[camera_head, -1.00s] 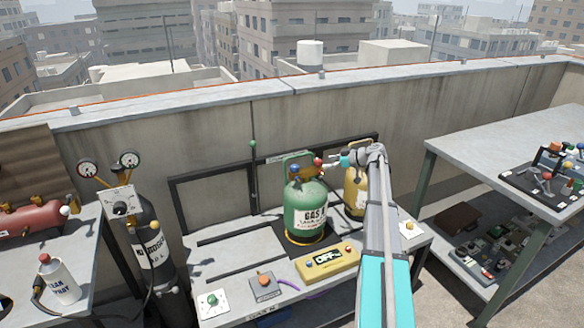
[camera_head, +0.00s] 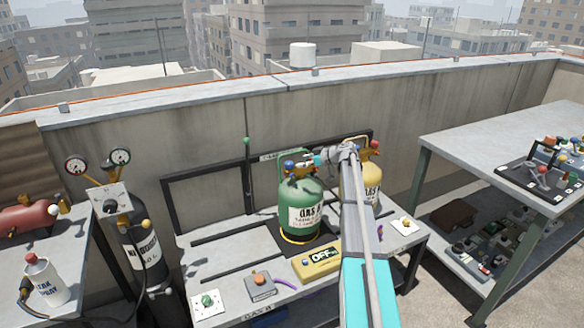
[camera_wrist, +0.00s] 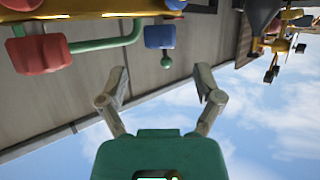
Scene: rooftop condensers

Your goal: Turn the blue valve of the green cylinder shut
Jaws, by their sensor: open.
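The green cylinder (camera_head: 308,212) stands upright on the bench, with a green collar on top. Its blue valve (camera_head: 289,166) shows at the upper left in the head view. In the wrist view a blue knob (camera_wrist: 158,37) sits ahead of the gap between the fingers, and a red knob (camera_wrist: 38,53) lies left beside a green pipe. My gripper (camera_head: 307,161) is at the cylinder's top, just right of the blue valve. In the wrist view my gripper (camera_wrist: 160,85) is open, with nothing between its fingers. The cylinder's red valve is hidden by my gripper in the head view.
A yellow cylinder (camera_head: 370,187) with a red valve stands close on the right, beside my arm. A yellow meter (camera_head: 317,262) and switch boxes (camera_head: 261,287) sit in front. A dark rail frame (camera_head: 215,175) and wall stand behind.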

